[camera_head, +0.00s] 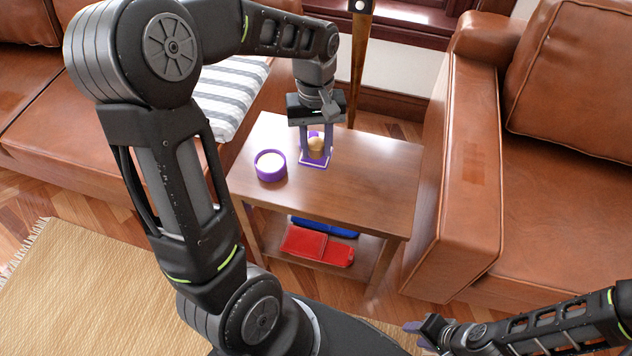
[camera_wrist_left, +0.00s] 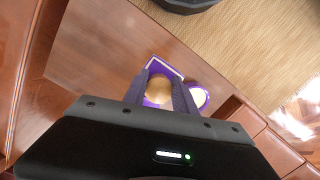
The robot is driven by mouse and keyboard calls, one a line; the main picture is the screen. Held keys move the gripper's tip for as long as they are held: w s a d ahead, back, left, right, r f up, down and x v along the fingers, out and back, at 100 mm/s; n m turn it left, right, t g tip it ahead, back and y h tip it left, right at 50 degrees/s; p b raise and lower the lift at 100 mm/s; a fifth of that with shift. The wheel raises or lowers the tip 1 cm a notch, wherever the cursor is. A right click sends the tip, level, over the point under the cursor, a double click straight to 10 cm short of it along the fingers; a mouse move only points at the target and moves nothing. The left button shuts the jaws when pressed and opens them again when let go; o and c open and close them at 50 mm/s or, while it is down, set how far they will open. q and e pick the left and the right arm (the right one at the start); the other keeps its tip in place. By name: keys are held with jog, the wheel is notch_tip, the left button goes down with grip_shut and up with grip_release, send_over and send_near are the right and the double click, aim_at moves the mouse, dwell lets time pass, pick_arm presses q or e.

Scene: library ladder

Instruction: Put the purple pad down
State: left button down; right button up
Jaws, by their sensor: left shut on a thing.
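The purple pad (camera_head: 316,162) has a pale edge and a round tan knob (camera_head: 315,146) on top. My left gripper (camera_head: 316,152) points down over the side table (camera_head: 375,185) with its fingers shut on the knob. The pad is at or just above the tabletop; I cannot tell whether it touches. In the left wrist view the knob (camera_wrist_left: 158,90) sits between the fingers, with part of the purple pad (camera_wrist_left: 162,70) showing around it. My right gripper (camera_head: 420,333) is low at the right, away from the table; its jaw opening is unclear.
A round purple tub (camera_head: 270,165) with a white top stands left of the pad. The lower shelf holds a red item (camera_head: 318,245) and a blue one (camera_head: 325,226). Leather sofas flank the table. The tabletop's right and front are clear. A wooden pole (camera_head: 358,60) stands behind.

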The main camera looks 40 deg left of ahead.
aim_at(316, 163)
pick_arm(q)
jog(key=shift+f+b, duration=0.55)
jog(key=shift+f, duration=2.6)
jog(key=shift+f+b, duration=0.35)
jog(key=shift+f, duration=1.55)
jog(key=shift+f, duration=0.2)
jog(key=c, duration=1)
grip_release()
